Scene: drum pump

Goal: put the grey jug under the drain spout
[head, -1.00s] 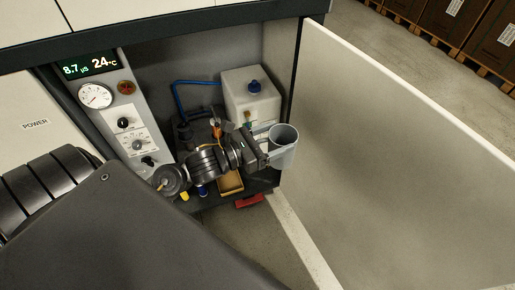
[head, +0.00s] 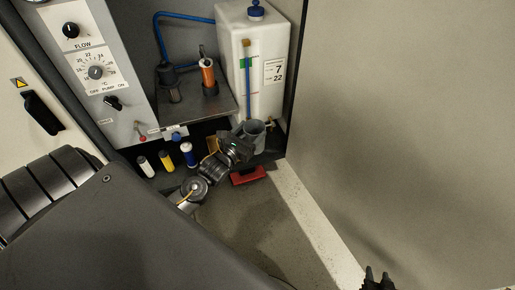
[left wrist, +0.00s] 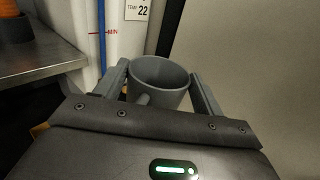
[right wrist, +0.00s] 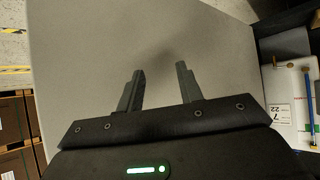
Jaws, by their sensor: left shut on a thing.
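The grey jug (head: 255,133) is upright and open at the top, beside the lower front of the white tank. My left gripper (head: 243,145) is shut on it. In the left wrist view the jug (left wrist: 160,78) sits between the two fingers, its handle towards the camera. A small brass-coloured fitting, seemingly the drain spout (head: 270,122), shows low on the tank (head: 234,70), close to the jug's rim. I cannot tell whether it is over the jug's mouth. My right gripper (head: 377,281) is open and empty, also in the right wrist view (right wrist: 160,85).
The open door (head: 400,120) stands to the right. A red object (head: 248,176) lies at the cabinet's lower edge. Floor in front is clear.

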